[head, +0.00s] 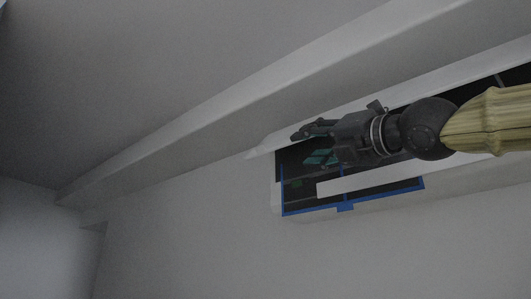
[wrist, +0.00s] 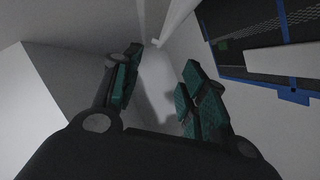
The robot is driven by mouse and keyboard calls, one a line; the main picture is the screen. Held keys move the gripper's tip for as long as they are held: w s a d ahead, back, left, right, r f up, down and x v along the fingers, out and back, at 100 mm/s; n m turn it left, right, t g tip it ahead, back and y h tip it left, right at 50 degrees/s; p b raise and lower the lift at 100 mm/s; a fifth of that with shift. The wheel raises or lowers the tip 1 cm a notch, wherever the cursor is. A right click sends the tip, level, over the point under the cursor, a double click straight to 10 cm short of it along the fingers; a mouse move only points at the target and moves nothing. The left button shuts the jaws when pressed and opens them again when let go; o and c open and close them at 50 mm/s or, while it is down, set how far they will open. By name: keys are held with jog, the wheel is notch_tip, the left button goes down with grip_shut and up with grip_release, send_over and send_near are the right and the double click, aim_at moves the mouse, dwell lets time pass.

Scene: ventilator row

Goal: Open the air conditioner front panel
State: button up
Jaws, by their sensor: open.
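The air conditioner (head: 375,204) is a long white unit high on the wall, with a dark interior edged in blue. Its front panel (head: 450,77) appears as a white strip slanting along the top, swung up and away from the interior. My gripper (head: 308,146) is open and empty, in front of the interior's left part and just below the raised panel. I cannot tell whether it touches the panel. In the wrist view, the teal-padded fingers (wrist: 160,62) are spread apart, with the dark interior (wrist: 255,40) to their right.
A pale beam (head: 230,100) runs along the ceiling close above the unit. A white bar (head: 375,179) crosses the lower interior. The wall (head: 190,230) below and to the left is bare and clear.

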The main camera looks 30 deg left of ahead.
jog(key=v, duration=0.8)
jog(key=shift+d, duration=0.25)
jog(key=shift+f, duration=0.1)
